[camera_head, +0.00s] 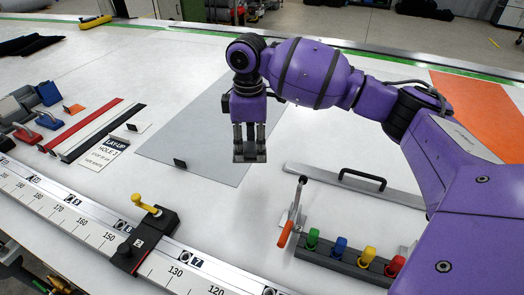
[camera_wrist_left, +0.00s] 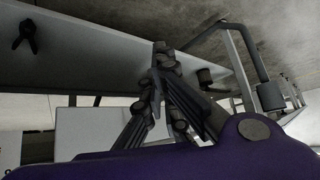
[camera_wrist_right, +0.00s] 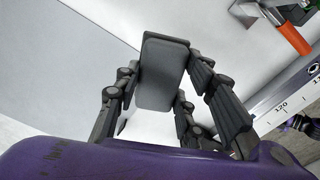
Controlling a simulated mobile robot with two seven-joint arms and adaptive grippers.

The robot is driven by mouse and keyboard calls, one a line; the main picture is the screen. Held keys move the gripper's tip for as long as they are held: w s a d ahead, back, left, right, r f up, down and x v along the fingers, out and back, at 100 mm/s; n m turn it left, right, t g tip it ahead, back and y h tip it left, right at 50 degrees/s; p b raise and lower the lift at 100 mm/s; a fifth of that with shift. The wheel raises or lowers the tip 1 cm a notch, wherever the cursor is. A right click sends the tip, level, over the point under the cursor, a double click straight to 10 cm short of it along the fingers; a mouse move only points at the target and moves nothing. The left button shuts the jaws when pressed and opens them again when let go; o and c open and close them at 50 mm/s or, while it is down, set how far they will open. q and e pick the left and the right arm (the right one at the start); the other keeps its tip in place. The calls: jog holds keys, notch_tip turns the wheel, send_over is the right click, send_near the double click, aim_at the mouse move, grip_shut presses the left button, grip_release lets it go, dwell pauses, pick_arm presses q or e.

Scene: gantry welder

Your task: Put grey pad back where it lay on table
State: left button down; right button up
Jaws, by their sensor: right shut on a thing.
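The grey pad (camera_head: 249,156) is a small flat piece held by my right gripper (camera_head: 249,148). In the right wrist view the pad (camera_wrist_right: 163,75) sits between the two fingers of my right gripper (camera_wrist_right: 165,95), which is shut on it. In the head view it shows in front of a large light-grey sheet (camera_head: 190,135) on the white table (camera_head: 130,195), near the sheet's right part; whether it touches cannot be told. My left gripper (camera_wrist_left: 158,75) shows only in the left wrist view, fingertips together with nothing between them.
A small black block (camera_head: 180,163) stands at the sheet's front edge. A ruler rail (camera_head: 85,215) with a yellow-handled clamp (camera_head: 146,204) runs along the front.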

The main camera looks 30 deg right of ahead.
jog(key=d+f, duration=0.1)
jog(key=w+d+f, duration=0.1)
jog(key=d+f, duration=0.3)
jog(key=shift+w+f, duration=0.2)
jog(key=shift+w, duration=0.2)
jog(key=shift+w+d+f, duration=0.1)
jog(key=shift+d+f, duration=0.5)
jog(key=shift+f, duration=0.05)
notch_tip(320, 180, down, 3)
jog(key=shift+w+f, duration=0.1)
pick_arm(q)
jog(key=shift+w+d, duration=0.1)
jog(key=shift+w, duration=0.45)
jog(key=shift+s, duration=0.15)
pick_arm(e)
jog(key=shift+f, duration=0.1)
jog(key=o, duration=1.1)
jog(key=shift+o, duration=0.2)
pick_arm(q)
jog(key=shift+a, duration=0.2)
